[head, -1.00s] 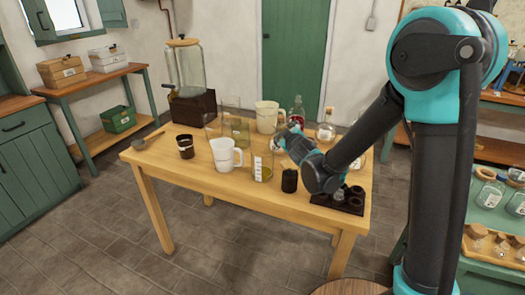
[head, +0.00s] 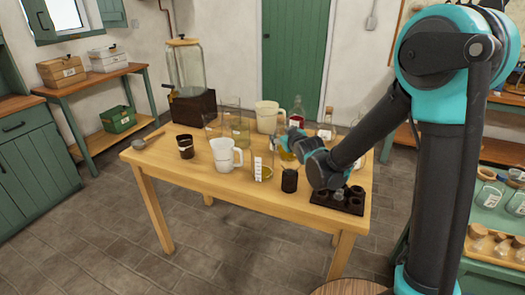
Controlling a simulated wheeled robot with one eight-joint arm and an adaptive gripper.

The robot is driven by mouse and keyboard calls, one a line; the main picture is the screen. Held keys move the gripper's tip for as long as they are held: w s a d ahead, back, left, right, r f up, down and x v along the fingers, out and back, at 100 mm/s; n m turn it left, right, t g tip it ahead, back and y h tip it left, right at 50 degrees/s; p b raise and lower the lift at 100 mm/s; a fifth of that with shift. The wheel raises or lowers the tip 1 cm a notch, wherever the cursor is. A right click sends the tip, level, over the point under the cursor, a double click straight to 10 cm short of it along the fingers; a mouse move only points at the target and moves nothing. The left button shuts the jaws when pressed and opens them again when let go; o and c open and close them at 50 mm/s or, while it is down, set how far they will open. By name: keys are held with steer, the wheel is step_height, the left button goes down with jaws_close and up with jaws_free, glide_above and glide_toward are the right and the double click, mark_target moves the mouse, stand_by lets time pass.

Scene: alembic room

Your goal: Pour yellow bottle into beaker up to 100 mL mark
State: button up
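The clear glass beaker (head: 258,166) stands upright near the table's front middle. It has a white scale strip and shallow yellow liquid at its bottom; the exact level is too small to read. My gripper (head: 288,142) is just right of and behind the beaker, above the table. A glass vessel with yellow liquid, seemingly the yellow bottle (head: 285,154), shows at the fingertips, roughly upright and partly hidden by my gripper. The fingers look closed around it, though their contact is hidden.
A white jug (head: 226,155) stands left of the beaker, with a dark cup (head: 185,146) farther left. A small black jar (head: 289,181) and a black holder (head: 345,202) are at the front right. Glassware and a red-labelled bottle (head: 297,113) crowd the back.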

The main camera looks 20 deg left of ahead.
steer(key=shift+w+d+r+m+g+y, duration=0.15)
steer(key=shift+m+g+y, duration=0.1)
steer(key=shift+m, duration=0.35)
steer(key=shift+d+r+m+g+y, duration=0.15)
steer(key=shift+m+y, duration=0.1)
steer(key=shift+m, duration=0.35)
steer(key=shift+f, duration=0.1)
steer(key=shift+w, duration=0.1)
